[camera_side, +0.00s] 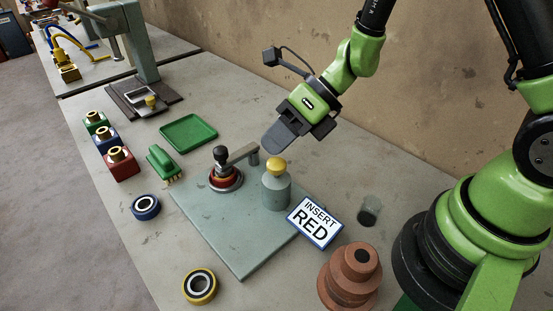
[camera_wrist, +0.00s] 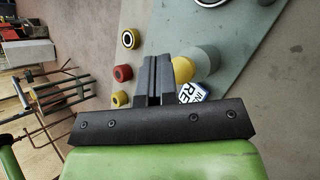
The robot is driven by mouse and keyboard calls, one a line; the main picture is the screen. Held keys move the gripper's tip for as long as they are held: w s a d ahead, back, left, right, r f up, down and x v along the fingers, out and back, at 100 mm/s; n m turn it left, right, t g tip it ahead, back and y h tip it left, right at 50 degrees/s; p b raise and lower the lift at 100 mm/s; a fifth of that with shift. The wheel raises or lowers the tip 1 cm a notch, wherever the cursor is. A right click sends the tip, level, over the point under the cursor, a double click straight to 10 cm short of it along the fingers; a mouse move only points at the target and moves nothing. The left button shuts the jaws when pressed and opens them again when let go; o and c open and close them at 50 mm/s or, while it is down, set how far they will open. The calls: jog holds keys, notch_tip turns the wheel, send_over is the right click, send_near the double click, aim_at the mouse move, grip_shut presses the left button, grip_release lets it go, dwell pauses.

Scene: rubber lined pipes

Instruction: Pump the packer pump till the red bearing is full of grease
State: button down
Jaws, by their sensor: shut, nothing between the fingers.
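My gripper (camera_side: 279,140) is shut and empty. In the side view its fingers point down just above the yellow knob (camera_side: 275,166) on top of the grey-green pump cylinder (camera_side: 276,192), apparently with a small gap. In the wrist view the shut fingers (camera_wrist: 156,60) are beside the yellow knob (camera_wrist: 183,68). The red bearing (camera_side: 226,180) sits on the pump's base plate (camera_side: 240,258), left of the cylinder. A black-knobbed part (camera_side: 220,156) stands over its middle, and an arm joins it towards the cylinder side. The grease inside the bearing cannot be seen.
An "INSERT RED" sign (camera_side: 315,221) stands right of the cylinder. A blue bearing (camera_side: 146,207) and a yellow bearing (camera_side: 200,286) lie on the table. A green tray (camera_side: 188,132), coloured blocks (camera_side: 121,163) and a brown stepped piece (camera_side: 350,277) are around the plate.

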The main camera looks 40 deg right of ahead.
aim_at(277, 159)
jog(key=shift+f, duration=0.15)
jog(key=shift+f, duration=0.25)
jog(key=shift+f, duration=0.85)
dwell(0.9)
jog(key=shift+r, duration=1.3)
jog(key=shift+r, duration=2.45)
